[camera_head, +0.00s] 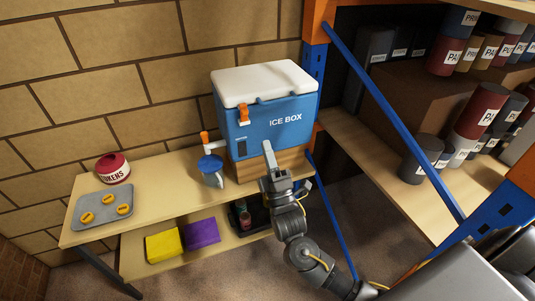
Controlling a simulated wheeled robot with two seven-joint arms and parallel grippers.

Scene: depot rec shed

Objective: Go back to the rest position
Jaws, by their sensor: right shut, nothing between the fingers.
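My right gripper (268,150) is shut and empty. It points up in front of the lower front of the blue ice box (290,123); I cannot tell whether it touches the box. My right arm comes in from the lower right. My left gripper is not in view. The ice box has a white lid (265,82), shut, and orange latches. It stands on a wooden block (243,168) on the table (150,180).
A red-and-white tokens pot (113,168) and a grey tray (88,200) with yellow discs are left. Right, a blue brace (390,120) crosses paint shelves.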

